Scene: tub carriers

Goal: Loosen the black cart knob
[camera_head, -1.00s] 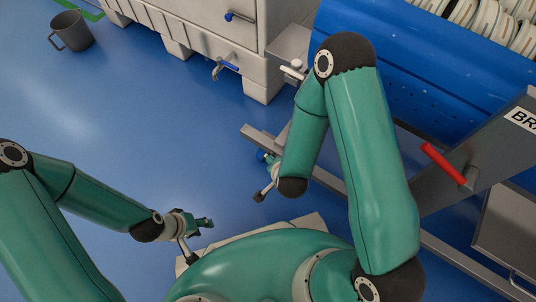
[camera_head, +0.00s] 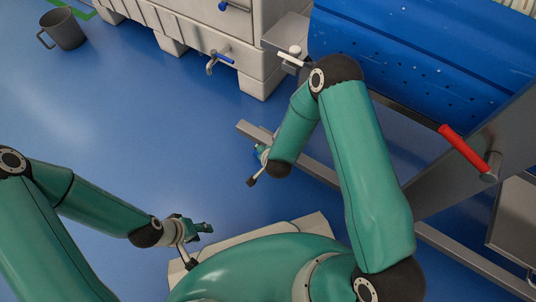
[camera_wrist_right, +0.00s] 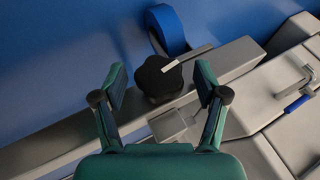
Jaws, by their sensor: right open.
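The black cart knob (camera_wrist_right: 154,80) shows in the right wrist view as a lobed knob on a grey metal beam (camera_wrist_right: 228,62). My right gripper (camera_wrist_right: 160,86) is open, with one finger to the left of the knob and one to its right. Both fingers look clear of it, but the depth gap is hard to judge. In the head view my right forearm hides most of this gripper, and I cannot make out the knob there. My left gripper (camera_head: 203,229) is at the lower left in the head view, over the floor and away from the cart. Its opening is unclear.
A blue tub (camera_head: 430,50), a red handle (camera_head: 465,148) and a pale container (camera_head: 190,25) with a blue-handled tap stand around.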

